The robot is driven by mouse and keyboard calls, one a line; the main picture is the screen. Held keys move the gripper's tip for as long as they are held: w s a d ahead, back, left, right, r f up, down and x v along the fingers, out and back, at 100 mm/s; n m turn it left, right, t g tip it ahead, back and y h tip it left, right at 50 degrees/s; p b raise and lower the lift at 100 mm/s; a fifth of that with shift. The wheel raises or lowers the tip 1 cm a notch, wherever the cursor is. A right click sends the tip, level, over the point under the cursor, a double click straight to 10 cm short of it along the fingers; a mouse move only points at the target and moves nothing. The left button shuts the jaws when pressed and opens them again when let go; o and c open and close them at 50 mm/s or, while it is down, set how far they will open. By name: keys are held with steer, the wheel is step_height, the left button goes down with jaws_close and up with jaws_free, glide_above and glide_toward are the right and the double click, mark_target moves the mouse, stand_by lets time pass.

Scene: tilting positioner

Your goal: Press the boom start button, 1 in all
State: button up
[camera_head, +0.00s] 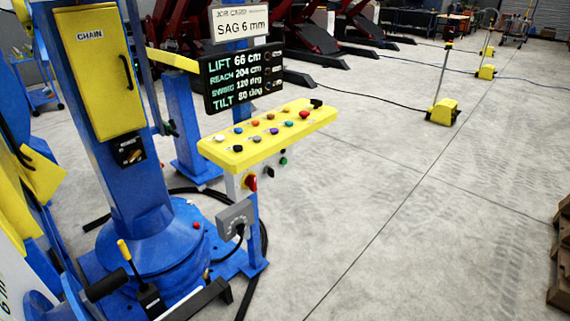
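A yellow control panel (230,163) stands on a blue post at the middle of the view. Its sloped top carries several coloured buttons, among them a white one (219,138), an orange one (255,122), a purple one (273,131) and a red one (304,114). Below the panel's edge is a grey box with a green button (283,161), black ones and a red switch (251,183). Labels are too small to read, so I cannot tell which is the boom start button. My gripper is not in view.
A display (240,77) above the panel reads lift 66, reach 204, swing 120, tilt 80. The blue positioner column (130,185) with a yellow chain box (98,70) stands left. A black cable lies around its base. Open concrete floor (420,220) lies right; a wooden pallet (562,260) sits at the right edge.

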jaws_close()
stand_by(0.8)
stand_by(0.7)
